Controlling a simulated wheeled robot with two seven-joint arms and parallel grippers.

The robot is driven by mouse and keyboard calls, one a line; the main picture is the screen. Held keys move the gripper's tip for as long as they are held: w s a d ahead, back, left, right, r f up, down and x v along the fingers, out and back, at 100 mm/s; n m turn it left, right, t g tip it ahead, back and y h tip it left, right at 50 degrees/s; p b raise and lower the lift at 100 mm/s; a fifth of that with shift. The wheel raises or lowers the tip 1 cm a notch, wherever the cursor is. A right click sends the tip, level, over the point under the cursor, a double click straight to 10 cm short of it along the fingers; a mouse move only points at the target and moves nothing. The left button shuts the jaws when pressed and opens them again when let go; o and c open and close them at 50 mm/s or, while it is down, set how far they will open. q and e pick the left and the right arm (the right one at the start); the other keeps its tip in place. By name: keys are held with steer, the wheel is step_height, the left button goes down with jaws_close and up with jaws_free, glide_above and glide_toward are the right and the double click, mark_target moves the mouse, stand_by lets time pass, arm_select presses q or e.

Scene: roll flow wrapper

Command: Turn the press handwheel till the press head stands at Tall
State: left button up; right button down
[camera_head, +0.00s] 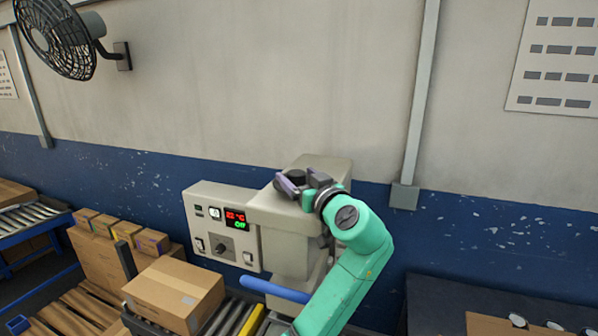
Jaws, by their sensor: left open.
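The press is a beige machine (285,228) against the blue part of the wall, with a control panel (222,228) on its left side. A small dark round part (296,173), perhaps the handwheel or its knob, shows on top of the press. My left gripper (300,184), on a teal arm, is open at the top of the press, with its fingers close around or beside this dark part. I cannot tell whether they touch it. The rest of the handwheel is hidden or too small to make out. No Tall mark is readable. My right gripper is out of view.
A cardboard box (175,293) sits on a roller conveyor at the lower left. A blue bar (275,290) crosses below the press. Several small boxes (118,232) stand further left. A fan (60,35) hangs on the wall. A dark surface (440,305) lies at right.

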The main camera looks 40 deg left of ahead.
arm_select(q)
steer(key=shift+d, duration=0.15)
jaws_close()
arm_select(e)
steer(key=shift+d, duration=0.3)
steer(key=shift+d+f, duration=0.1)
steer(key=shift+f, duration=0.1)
